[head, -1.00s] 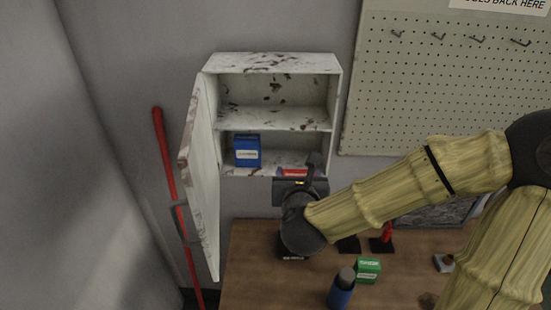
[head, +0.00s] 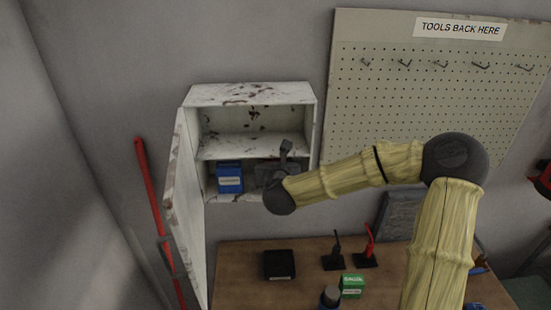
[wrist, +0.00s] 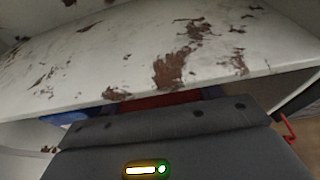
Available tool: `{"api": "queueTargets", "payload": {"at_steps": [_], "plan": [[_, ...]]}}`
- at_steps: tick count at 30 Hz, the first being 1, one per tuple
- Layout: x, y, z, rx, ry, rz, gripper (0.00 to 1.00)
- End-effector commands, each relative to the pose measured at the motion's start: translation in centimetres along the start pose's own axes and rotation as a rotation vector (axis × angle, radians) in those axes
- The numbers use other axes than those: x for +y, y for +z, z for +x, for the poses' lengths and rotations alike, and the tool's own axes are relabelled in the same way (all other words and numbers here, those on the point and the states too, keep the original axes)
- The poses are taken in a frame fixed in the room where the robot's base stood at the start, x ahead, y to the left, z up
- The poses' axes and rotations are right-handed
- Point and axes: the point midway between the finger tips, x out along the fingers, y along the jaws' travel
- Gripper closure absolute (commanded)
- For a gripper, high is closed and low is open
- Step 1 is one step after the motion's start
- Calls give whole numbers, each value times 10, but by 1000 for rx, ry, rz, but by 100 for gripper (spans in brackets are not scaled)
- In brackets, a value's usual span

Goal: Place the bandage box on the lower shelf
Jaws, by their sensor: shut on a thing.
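A white, rust-spotted wall cabinet (head: 254,95) stands open, with an upper and a lower shelf. My gripper (head: 272,174) is inside the lower compartment, right of a blue box (head: 230,178). It is shut on a red box, which I take to be the bandage box; its label cannot be read. In the wrist view only a red strip of this box (wrist: 168,101) shows beyond my gripper (wrist: 165,118), under the middle shelf board (wrist: 130,65). The head view hides it behind my gripper. I cannot tell whether it touches the lower shelf.
The cabinet door (head: 182,215) hangs open on the left. The blue box also shows in the wrist view (wrist: 66,118). Below, the workbench (head: 238,285) holds a black box (head: 279,264), a green box (head: 352,286) and small stands. A pegboard (head: 365,125) is on the right.

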Motion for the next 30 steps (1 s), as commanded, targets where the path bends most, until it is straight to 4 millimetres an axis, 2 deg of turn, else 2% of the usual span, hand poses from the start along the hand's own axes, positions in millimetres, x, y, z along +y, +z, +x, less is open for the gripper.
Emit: {"api": "queueTargets", "payload": {"at_steps": [7,13,18,30], "plan": [[0,2,3,0,-1,1,60],[0,13,32,1,-1,3,60],[0,-4,36,2,-1,-2,60],[0,-9,38,-1,-1,-1,60]]}}
